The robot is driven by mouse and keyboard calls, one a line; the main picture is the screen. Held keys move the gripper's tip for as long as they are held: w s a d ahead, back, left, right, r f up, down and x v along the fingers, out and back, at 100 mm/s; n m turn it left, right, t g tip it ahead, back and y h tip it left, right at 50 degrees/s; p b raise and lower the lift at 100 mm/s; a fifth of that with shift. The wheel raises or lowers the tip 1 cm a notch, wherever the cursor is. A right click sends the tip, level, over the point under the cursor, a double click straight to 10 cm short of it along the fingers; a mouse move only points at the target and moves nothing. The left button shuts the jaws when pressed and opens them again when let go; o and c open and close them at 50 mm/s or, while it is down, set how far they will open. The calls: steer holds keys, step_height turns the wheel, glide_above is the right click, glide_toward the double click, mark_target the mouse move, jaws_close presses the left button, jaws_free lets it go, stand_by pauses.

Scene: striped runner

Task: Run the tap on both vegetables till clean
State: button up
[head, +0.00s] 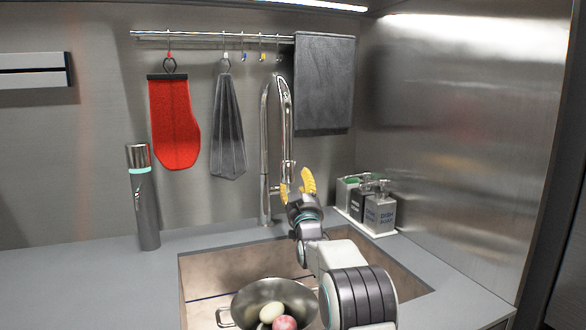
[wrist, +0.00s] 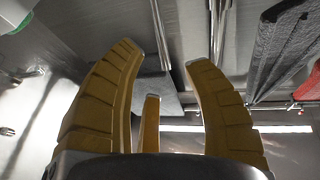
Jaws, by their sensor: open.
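Two vegetables, a pale cream one (head: 271,311) and a pinkish-red one (head: 285,323), lie in a metal pot or colander (head: 247,300) in the sink. The picture's lower edge cuts the pot off. The tall chrome tap (head: 265,130) stands behind the sink, its spout curving over and down. No running water shows. My gripper (head: 296,181), with yellow fingers, is open close to the lower end of the spout. In the wrist view my gripper (wrist: 163,55) is spread wide with nothing clamped; chrome pipes show beyond the fingertips. I cannot tell whether the fingers touch the tap.
The sink (head: 205,268) is set into a grey counter (head: 90,280). A dark cylinder bottle (head: 147,215) stands left. Soap dispensers (head: 378,212) stand close right of my gripper. A red mitt (head: 173,122) and grey towels (head: 323,85) hang from a wall rail.

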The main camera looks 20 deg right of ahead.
steer(key=shift+m, duration=0.4)
steer(key=shift+p+x, duration=1.45)
steer(key=shift+x, duration=2.15)
jaws_close()
steer(key=shift+w+r, duration=0.1)
